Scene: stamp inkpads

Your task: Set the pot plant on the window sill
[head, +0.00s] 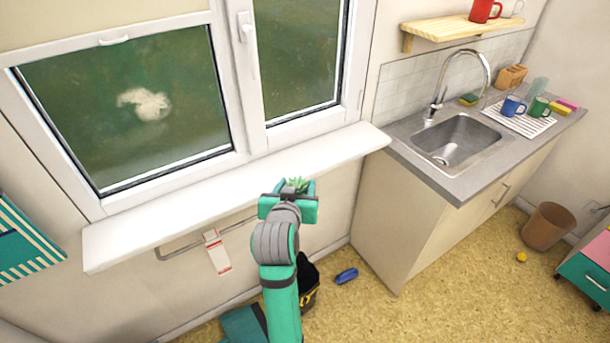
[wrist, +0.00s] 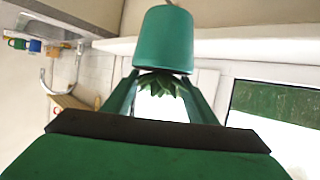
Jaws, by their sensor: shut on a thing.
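The pot plant shows in the head view only as green pointed leaves (head: 297,185) above my gripper (head: 288,200); its pot is hidden there. In the wrist view, where the scene appears upside down, the teal pot (wrist: 163,38) and its leaves (wrist: 165,88) show clearly. My gripper (wrist: 163,76) is shut on the pot, with one finger on each side near the rim. The white window sill (head: 180,212) runs under the window, and its visible top is bare. In the head view, my gripper and the plant overlap the sill's front edge toward its right end.
A rail with a white tag (head: 217,254) hangs below the sill. The counter with the sink (head: 455,140) stands right of the sill. A blue object (head: 346,275) and a black container (head: 309,285) are on the floor. A striped teal thing (head: 25,240) is at far left.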

